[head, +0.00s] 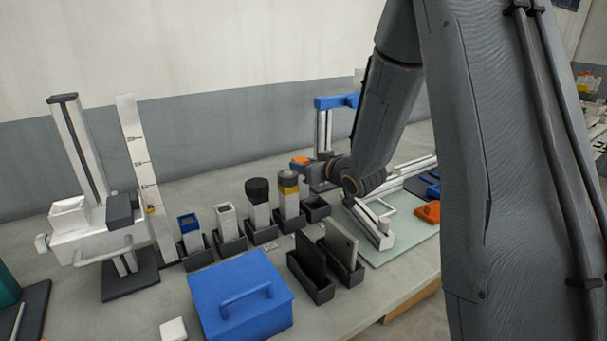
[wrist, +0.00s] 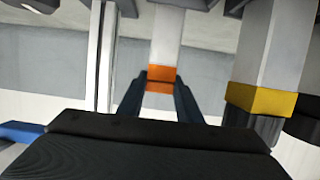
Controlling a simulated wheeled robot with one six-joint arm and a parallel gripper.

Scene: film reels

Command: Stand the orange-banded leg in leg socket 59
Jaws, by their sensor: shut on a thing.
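The orange-banded leg (wrist: 167,38) is a pale square post with an orange band, seen in the wrist view between the two fingers of my gripper (wrist: 161,88). The fingers are shut on it at the band. In the head view my gripper (head: 312,174) is behind the socket row, and an orange patch (head: 300,161) shows beside it; most of the leg is hidden there. A dark socket (head: 317,207) at the right end of the row looks empty. I cannot read any socket number, so I cannot tell which is 59.
Legs with a yellow band (head: 289,190), a black top (head: 258,190) and a blue top (head: 188,224) stand in dark sockets, with a plain white one (head: 227,220) among them. A blue lidded box (head: 240,305) and dark holders (head: 311,285) stand in front. A blue-topped stand (head: 336,102) rises behind.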

